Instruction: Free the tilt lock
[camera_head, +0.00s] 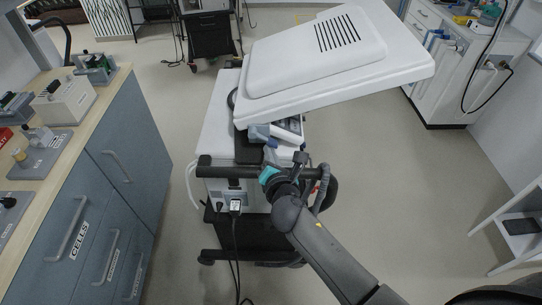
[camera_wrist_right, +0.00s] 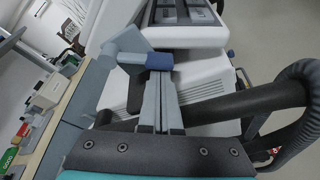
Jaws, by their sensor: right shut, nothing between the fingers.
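The ventilator's white tilting head (camera_head: 340,60) sits at a slant above its cart, its right end higher in the head view. Under its lower end is a grey-blue lever piece (camera_head: 259,132) with a darker blue tip (camera_head: 272,143). The lever (camera_wrist_right: 128,43) and blue tip (camera_wrist_right: 160,62) show larger in the right wrist view. My right gripper (camera_wrist_right: 160,78) is shut and empty, its fingertips at the blue tip. I cannot tell whether they touch it. In the head view my right gripper (camera_head: 270,152) is partly hidden by its wrist. My left gripper is not in view.
A dark handlebar (camera_head: 225,171) crosses the cart's near side, close to my right wrist. A drawer bench (camera_head: 110,180) with devices stands left; a white cabinet (camera_head: 450,70) stands at the upper right. The floor (camera_head: 420,190) right of the cart is clear.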

